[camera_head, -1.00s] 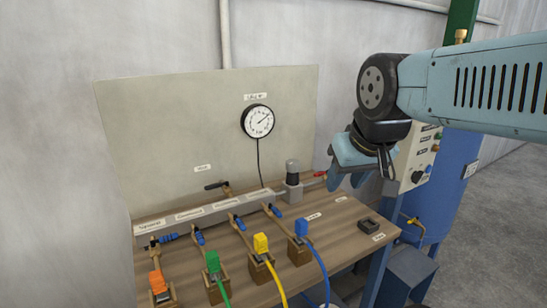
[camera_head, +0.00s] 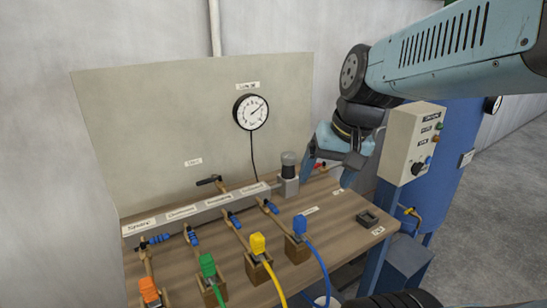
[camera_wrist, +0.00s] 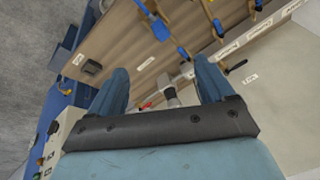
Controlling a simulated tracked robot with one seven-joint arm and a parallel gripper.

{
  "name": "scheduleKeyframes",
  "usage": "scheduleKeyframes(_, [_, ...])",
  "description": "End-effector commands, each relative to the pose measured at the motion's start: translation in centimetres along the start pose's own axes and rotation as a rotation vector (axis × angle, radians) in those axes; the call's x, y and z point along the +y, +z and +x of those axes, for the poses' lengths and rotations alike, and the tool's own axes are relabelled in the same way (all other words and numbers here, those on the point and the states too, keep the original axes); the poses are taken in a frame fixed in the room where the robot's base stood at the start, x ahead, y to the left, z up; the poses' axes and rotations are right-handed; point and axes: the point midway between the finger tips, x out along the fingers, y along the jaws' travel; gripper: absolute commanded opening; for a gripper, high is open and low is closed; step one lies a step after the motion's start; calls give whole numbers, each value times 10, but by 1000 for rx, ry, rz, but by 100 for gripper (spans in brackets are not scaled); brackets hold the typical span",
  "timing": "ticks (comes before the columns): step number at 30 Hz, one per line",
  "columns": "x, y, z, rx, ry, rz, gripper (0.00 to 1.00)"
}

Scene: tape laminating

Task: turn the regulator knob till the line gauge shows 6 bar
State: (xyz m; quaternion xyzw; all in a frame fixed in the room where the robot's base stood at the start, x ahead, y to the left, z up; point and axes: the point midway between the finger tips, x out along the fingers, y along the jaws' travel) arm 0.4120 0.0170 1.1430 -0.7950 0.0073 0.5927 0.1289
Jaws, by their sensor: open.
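The regulator is a grey block with a black knob (camera_head: 288,159) on top, at the right end of the grey manifold. The round line gauge (camera_head: 251,112) hangs on the back panel; its needle points to the upper right, but its numbers are too small to read. My gripper (camera_head: 324,178) is open and empty, just right of the knob and apart from it, fingers pointing down. In the wrist view the open fingers (camera_wrist: 162,68) stand either side of a grey fitting (camera_wrist: 170,90), partly hidden by the gripper's edge; I cannot tell the knob's face there.
A red-handled valve (camera_head: 318,167) lies close behind my gripper. The manifold (camera_head: 195,214) carries blue fittings, with coloured hoses in front. A small dark tray (camera_head: 368,218) sits at the bench's right. A control box (camera_head: 412,140) and blue tank stand to the right.

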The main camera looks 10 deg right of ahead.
Motion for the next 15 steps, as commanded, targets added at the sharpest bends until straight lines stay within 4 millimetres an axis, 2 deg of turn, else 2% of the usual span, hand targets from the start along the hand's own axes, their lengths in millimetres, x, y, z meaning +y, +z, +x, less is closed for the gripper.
scheduleKeyframes(3, [-8,-7,24,-118,-72,151,82])
scheduleKeyframes(8, [-20,-20,50,-258,-181,354,82])
scheduleKeyframes(15, [-31,-49,84,-444,-361,672,82])
